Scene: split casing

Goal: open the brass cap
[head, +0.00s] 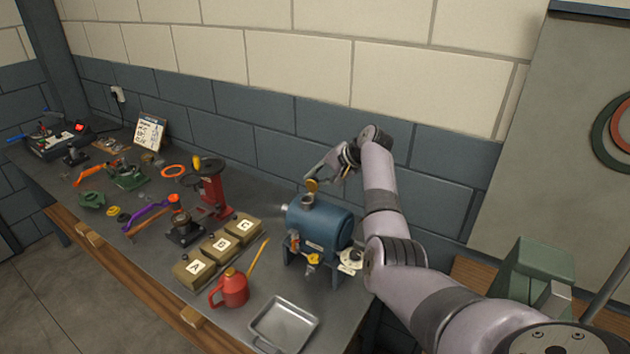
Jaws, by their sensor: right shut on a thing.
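The blue casing (325,224) stands on its frame near the right end of the bench. A short grey neck (308,200) rises from its top left. The brass cap (312,186) is just above the neck, between the fingertips of my right gripper (318,180). My right gripper is shut on the cap, reaching in from the right. At this size I cannot tell whether the cap touches the neck or is apart from it. My left gripper is not in view.
A metal tray (262,342), a red oil can (232,288) and lettered blocks (219,248) stand left of the casing. A red stand (212,186) is behind the blocks. Several tools crowd the far left. The block wall is close behind.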

